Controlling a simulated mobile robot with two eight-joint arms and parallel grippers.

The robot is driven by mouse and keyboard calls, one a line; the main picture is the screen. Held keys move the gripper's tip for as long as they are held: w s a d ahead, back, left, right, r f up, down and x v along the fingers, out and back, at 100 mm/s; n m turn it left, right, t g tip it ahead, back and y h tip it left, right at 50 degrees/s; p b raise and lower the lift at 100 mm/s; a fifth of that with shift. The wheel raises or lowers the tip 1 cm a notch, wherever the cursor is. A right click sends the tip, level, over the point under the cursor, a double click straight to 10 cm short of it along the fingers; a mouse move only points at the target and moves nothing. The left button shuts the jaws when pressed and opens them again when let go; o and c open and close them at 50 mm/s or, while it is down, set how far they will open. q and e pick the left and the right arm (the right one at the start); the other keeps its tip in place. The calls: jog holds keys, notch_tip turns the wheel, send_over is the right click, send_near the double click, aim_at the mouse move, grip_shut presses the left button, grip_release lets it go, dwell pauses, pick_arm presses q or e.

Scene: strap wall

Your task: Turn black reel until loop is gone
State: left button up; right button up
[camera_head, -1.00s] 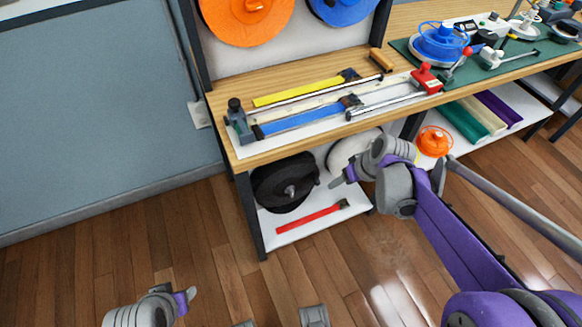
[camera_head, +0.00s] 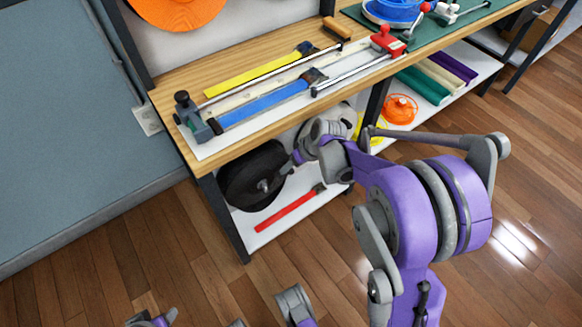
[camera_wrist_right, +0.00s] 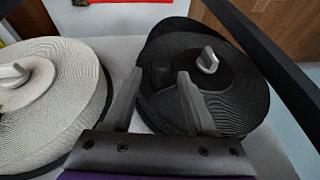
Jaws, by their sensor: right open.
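The black reel (camera_head: 243,190) stands on the white lower shelf, under the wooden worktop. In the right wrist view the black reel (camera_wrist_right: 235,100) shows a grey crank knob (camera_wrist_right: 207,61) on its hub. A dark band bulges past the round coil at its top; I cannot tell if this is the loop. My right gripper (camera_head: 291,162) reaches under the worktop beside the reel. In the wrist view the right gripper (camera_wrist_right: 160,74) is open and empty, its fingers in front of the reel's near-left side, apart from the knob. My left gripper (camera_head: 165,319) is mostly cut off at the bottom edge.
A white reel (camera_wrist_right: 45,95) stands left of the black one in the wrist view. A red strap (camera_head: 285,212) lies on the shelf's front. A dark table leg (camera_head: 222,220) stands close to the black reel. Blue strap (camera_head: 265,103) and yellow strap (camera_head: 250,74) lie on the worktop.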

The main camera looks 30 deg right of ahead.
jog(key=shift+w+f, duration=0.15)
jog(key=shift+f, duration=0.1)
grip_shut()
dwell(1.4)
